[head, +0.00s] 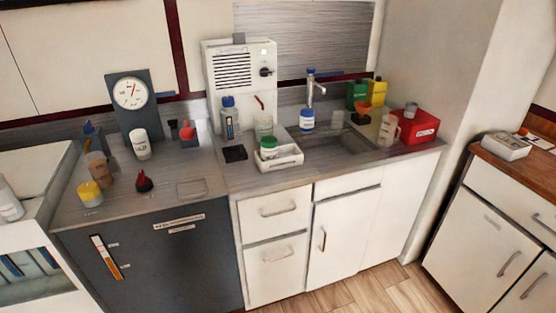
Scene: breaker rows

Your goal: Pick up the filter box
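A small white box with grey print on its top (506,146) lies on the brown wooden counter (487,151) at the far right. It looks like the filter box, but its print is too small to read. It sits near the counter's left end, close to the front edge. Neither of my grippers is in view.
A notepad with an orange item (536,139) lies behind the box. On the grey counter stand a gauge (131,94), a white machine (237,92), a white tray (291,161), a red bin (424,128) and several bottles. The wooden floor (370,293) is clear.

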